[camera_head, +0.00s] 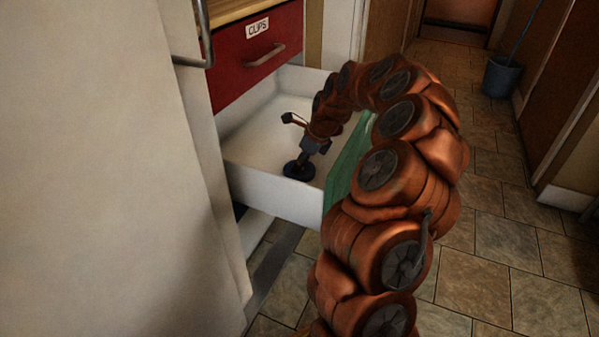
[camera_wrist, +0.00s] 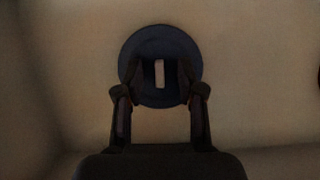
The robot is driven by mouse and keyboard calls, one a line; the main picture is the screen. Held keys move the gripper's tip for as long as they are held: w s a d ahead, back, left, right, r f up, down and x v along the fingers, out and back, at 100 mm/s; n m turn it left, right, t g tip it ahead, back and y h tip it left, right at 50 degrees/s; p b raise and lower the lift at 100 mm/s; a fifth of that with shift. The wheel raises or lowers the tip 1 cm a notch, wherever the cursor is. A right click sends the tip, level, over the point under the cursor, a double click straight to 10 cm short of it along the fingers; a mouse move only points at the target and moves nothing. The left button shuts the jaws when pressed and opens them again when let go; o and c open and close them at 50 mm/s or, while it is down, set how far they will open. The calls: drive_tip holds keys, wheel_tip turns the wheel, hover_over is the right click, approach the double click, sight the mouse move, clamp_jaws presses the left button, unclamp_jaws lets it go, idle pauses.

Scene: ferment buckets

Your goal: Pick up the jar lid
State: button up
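The jar lid (camera_head: 299,170) is a dark blue round disc lying in the open white drawer. It also shows in the wrist view (camera_wrist: 160,101), with a pale bar-shaped handle (camera_wrist: 159,73) on its middle. My gripper (camera_head: 304,157) reaches down into the drawer just over the lid. In the wrist view my gripper (camera_wrist: 160,72) has its two fingers apart, one on each side of the pale handle, with dark gaps between. Whether the fingertips touch the lid's disc I cannot tell.
The white drawer (camera_head: 275,197) has walls around the lid. A red drawer front (camera_head: 258,58) labelled CLIPS is above it. A pale panel (camera_head: 100,170) stands close on the left. The tiled floor (camera_head: 500,240) is open on the right, with a blue bucket (camera_head: 502,77) farther back.

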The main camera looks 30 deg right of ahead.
drive_tip(key=shift+r, duration=0.1)
drive_tip(key=shift+c, duration=0.4)
clamp_jaws()
drive_tip(key=shift+r, duration=0.1)
